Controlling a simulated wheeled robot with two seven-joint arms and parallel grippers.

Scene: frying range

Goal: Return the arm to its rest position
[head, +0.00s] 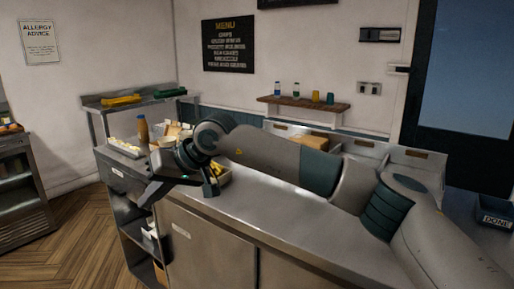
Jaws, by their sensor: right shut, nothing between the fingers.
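My right arm comes in from the lower right and reaches left across the steel counter (290,225). My right gripper (178,190) is at its end, over the counter's left front edge. The gripper is shut with nothing between its fingers. It is apart from the items on the counter behind it. My left gripper is not in the head view.
Behind my right gripper are a brown bottle (143,129), a white tray (125,148) and a container of yellow food (223,175), partly hidden. A raised shelf (135,101) holds yellow and green items. A wooden wall shelf (304,103) holds bottles and cups. The counter's front right is clear.

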